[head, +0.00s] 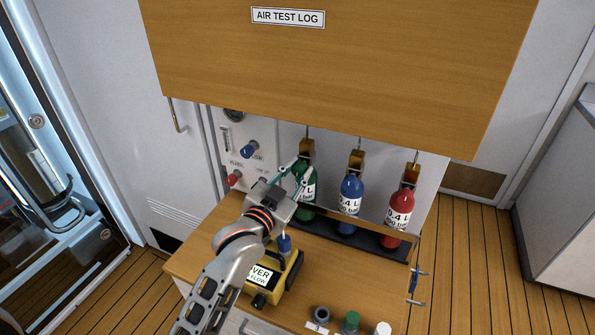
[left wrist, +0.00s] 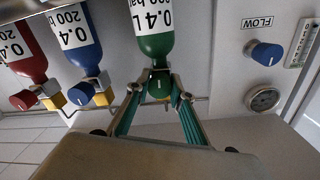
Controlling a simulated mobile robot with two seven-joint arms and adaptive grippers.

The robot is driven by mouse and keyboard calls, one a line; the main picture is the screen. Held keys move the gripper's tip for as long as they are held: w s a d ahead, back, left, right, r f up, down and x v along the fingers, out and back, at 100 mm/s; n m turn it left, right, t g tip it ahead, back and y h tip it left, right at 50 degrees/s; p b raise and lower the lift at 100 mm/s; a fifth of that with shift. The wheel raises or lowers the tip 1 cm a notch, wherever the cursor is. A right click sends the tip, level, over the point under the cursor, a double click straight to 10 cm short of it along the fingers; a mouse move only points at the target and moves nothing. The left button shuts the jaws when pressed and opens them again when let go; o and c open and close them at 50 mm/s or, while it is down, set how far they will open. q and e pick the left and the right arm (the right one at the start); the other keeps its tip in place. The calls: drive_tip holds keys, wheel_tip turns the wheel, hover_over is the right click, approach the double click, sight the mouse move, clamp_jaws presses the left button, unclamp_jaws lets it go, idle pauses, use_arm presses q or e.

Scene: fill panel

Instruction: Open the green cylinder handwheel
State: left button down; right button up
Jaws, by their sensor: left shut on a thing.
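The green cylinder (head: 307,190) stands at the left of a row of three in the head view. In the left wrist view, which is turned upside down, the green cylinder (left wrist: 155,46) has a green handwheel (left wrist: 159,86) with a white mark on its face. My left gripper (left wrist: 160,94) has its teal fingers on both sides of this handwheel, shut on it. In the head view my left gripper (head: 293,176) reaches the cylinder from the front left and hides part of it, including the handwheel. My right gripper is not in view.
A blue cylinder (head: 350,200) and a red cylinder (head: 400,212) stand to the right. A wooden board (head: 340,70) overhangs them. Blue (head: 249,149) and red (head: 233,178) knobs sit on the panel at left. A yellow device (head: 285,285) stands on the bench below my arm.

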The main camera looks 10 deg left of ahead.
use_arm(q)
drive_tip(key=n, duration=0.4)
drive_tip(key=shift+d+n, duration=0.1)
drive_tip(key=shift+n, duration=1.9)
drive_tip(key=c, duration=2)
unclamp_jaws()
drive_tip(key=shift+o, duration=1.2)
drive_tip(key=shift+s, duration=0.15)
drive_tip(key=v, duration=1.1)
drive_tip(key=shift+s, duration=0.4)
